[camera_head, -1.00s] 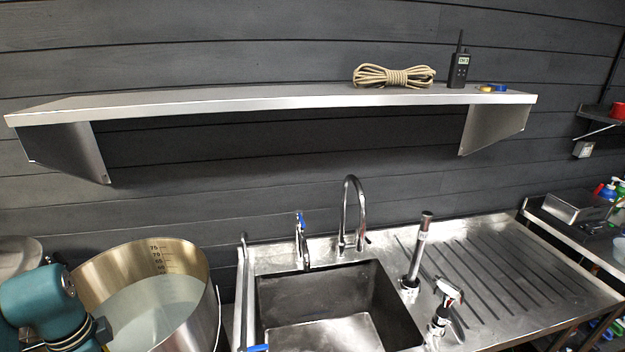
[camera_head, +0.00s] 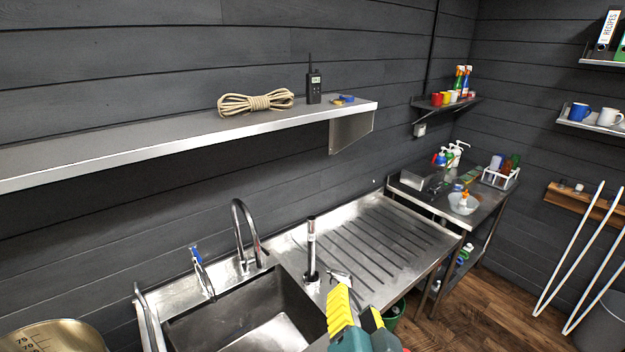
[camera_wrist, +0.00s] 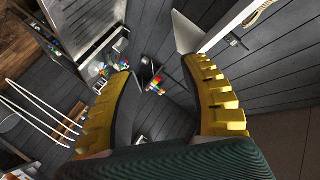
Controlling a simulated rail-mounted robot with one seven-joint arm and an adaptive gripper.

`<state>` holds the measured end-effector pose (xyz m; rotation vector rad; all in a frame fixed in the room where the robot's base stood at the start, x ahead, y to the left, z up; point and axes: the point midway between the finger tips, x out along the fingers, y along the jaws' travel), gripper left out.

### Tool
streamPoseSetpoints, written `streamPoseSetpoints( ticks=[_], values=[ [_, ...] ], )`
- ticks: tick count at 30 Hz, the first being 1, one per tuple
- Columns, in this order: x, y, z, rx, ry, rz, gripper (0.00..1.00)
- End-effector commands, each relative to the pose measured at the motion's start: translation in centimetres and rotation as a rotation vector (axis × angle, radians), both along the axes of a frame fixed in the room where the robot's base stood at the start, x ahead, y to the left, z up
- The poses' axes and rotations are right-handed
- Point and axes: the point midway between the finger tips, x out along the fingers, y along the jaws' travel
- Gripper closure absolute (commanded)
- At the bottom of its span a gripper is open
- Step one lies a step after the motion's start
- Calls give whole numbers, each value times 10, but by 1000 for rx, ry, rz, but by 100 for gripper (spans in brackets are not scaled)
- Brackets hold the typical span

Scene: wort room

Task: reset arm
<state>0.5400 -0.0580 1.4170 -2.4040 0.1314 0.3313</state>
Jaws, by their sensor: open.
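My gripper (camera_head: 358,318) shows at the bottom of the head view, its yellow ribbed fingers pointing up in front of the sink and drainer. In the wrist view my gripper (camera_wrist: 165,95) has its two yellow and black fingers spread wide, with nothing between them. It is open and empty. My teal wrist housing sits below the fingers.
A steel sink (camera_head: 190,335) with a curved tap (camera_head: 240,225) and a ribbed drainer (camera_head: 385,235) lie beside the gripper. A wall shelf (camera_head: 180,137) holds rope (camera_head: 256,102) and a radio (camera_head: 314,86). A side table (camera_head: 480,207) stands right. Wooden floor (camera_head: 530,290) is open at lower right.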

Motion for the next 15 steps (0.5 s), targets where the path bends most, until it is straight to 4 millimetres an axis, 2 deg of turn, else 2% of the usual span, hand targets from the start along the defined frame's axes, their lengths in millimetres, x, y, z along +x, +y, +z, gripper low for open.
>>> streamPoseSetpoints(
  ticks=[1, 3, 6, 7, 8, 10, 15],
  values=[
    [-22, -10, 38, -90, -126, 0, 54],
    [-52, -11, 86, -237, -300, 8, 54],
    [-91, -10, 143, -434, -501, -13, 54],
    [-100, -10, 156, -495, -548, -24, 54],
    [-106, -10, 165, -559, -582, -35, 54],
    [-106, -9, 171, -664, -602, -47, 54],
    [-106, -9, 173, -728, -603, -52, 54]
  ],
)
